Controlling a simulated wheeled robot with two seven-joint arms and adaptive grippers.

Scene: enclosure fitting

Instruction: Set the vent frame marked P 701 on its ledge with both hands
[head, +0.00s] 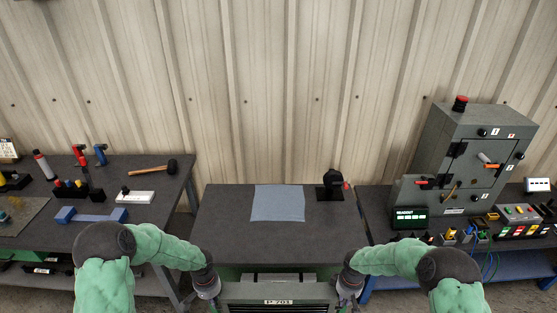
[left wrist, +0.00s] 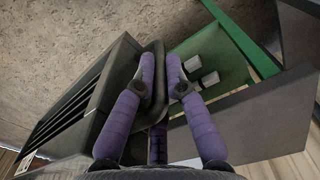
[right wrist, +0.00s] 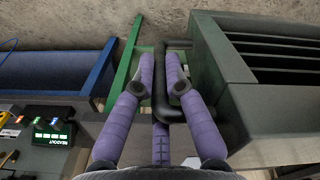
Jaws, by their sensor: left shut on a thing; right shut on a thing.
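The vent frame (head: 278,290), dark grey with slats and a P 701 label, is at the bottom middle of the head view, before the middle table's front edge. My left gripper (head: 207,288) is at its left end. In the left wrist view my left gripper (left wrist: 161,72) is shut on the frame's dark side handle. My right gripper (head: 349,288) is at its right end. In the right wrist view my right gripper (right wrist: 160,72) is shut on the other handle. The frame's lower part is cut off in the head view. I cannot make out the ledge.
The left bench (head: 155,180) carries tools and a mallet (head: 153,167). The right bench carries a grey cabinet (head: 470,150) and a readout (head: 410,218).

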